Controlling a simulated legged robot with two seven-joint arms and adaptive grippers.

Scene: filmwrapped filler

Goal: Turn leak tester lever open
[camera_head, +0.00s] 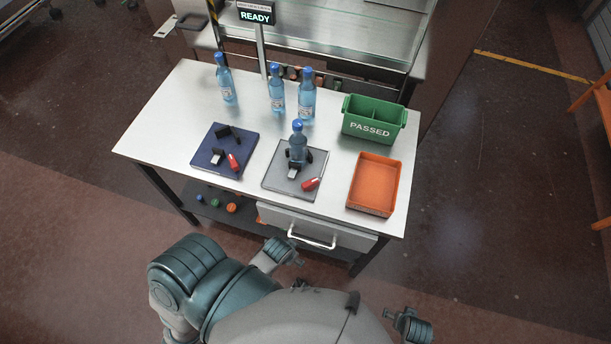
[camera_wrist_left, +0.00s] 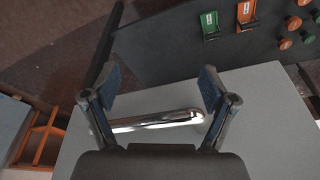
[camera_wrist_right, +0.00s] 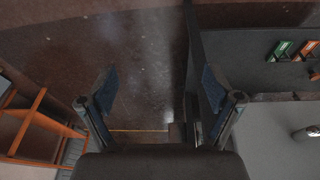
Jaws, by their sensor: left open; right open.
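Two fixtures with red levers stand on the white table. One has a dark blue base (camera_head: 208,158), black clamp parts, no bottle and a red lever (camera_head: 233,162). The other has a grey base (camera_head: 284,188), a blue-capped bottle (camera_head: 297,150) upright between black clamp parts, and a red lever (camera_head: 310,184) at its front right. No label tells which is the leak tester. My left gripper (camera_head: 290,250) is open and empty, low before the drawer; it also shows in the left wrist view (camera_wrist_left: 160,82). My right gripper (camera_head: 414,326) is open, empty and far from both levers.
Several bottles (camera_head: 277,92) stand at the table's back, near a READY sign (camera_head: 257,13). A green PASSED bin (camera_head: 373,127) and an orange tray (camera_head: 359,202) are at the right. The drawer handle (camera_head: 311,240) sticks out at the front. Small parts lie on the lower shelf.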

